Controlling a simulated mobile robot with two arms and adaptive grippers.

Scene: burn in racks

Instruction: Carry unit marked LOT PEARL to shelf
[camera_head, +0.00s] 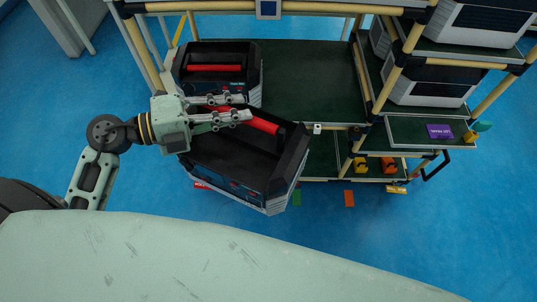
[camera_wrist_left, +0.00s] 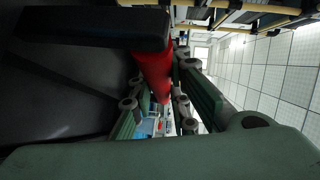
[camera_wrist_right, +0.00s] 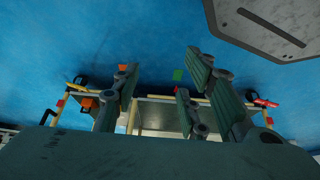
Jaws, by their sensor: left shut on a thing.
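A dark unit (camera_head: 232,165) with a red handle (camera_head: 262,124) hangs tilted in front of the rack shelf in the head view. My left gripper (camera_head: 243,116) is shut on that red handle; the handle also shows between the fingers in the left wrist view (camera_wrist_left: 154,70). I cannot read a LOT PEARL mark on this unit. A second dark unit with a red handle (camera_head: 214,68) stands on the shelf (camera_head: 307,80) behind it. My right gripper (camera_wrist_right: 165,95) shows in the right wrist view, its fingers apart and nothing between them.
The shelf right of the second unit is bare. Grey-white units (camera_head: 430,83) stand on the racks at the right. A purple card (camera_head: 439,131) lies on a side tray (camera_head: 410,128). Yellow rack posts (camera_head: 384,90) stand between the bays. Blue floor (camera_head: 345,235) is open in front.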

